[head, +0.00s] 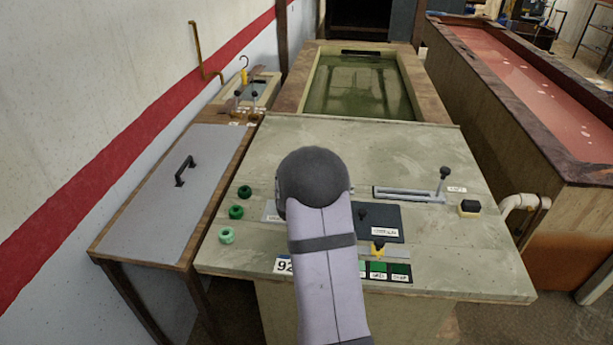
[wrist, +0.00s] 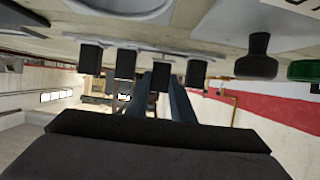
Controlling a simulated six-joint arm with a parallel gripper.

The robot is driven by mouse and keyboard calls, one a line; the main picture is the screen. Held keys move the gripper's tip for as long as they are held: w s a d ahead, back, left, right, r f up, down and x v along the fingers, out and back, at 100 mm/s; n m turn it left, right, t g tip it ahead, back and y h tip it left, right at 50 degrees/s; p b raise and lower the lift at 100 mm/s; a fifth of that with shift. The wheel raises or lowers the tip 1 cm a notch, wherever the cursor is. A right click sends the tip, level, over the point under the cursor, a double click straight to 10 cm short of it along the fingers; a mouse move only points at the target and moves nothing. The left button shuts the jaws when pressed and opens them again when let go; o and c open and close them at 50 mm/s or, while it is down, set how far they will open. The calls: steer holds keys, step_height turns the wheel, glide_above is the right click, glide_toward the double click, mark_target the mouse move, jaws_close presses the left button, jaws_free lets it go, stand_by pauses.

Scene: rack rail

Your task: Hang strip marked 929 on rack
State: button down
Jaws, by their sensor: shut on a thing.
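In the head view a white strip (head: 284,266) reading "92" shows at the console's front edge, left of my arm. My arm covers the rest of its marking. The gripper tips are hidden behind my arm in that view. In the wrist view my gripper (wrist: 160,86) shows as two dark blue-grey fingers, close together, beyond a large dark block. I cannot clearly pick out the rack.
The console (head: 450,245) carries green knobs (head: 236,212), a slotted lever (head: 443,180), a dark panel (head: 387,231) and green labelled tiles (head: 388,271). A grey lid (head: 165,195) stands left, a green tank (head: 360,90) behind. Several black blocks (wrist: 195,73) show in the wrist view.

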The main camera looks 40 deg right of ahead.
steer(key=shift+f+b, duration=0.5)
steer(key=shift+f, duration=0.1)
stand_by(0.5)
steer(key=c, duration=1.5)
jaws_free()
steer(key=shift+o, duration=0.2)
steer(key=shift+r+p, duration=2.9)
steer(key=shift+r, duration=0.65)
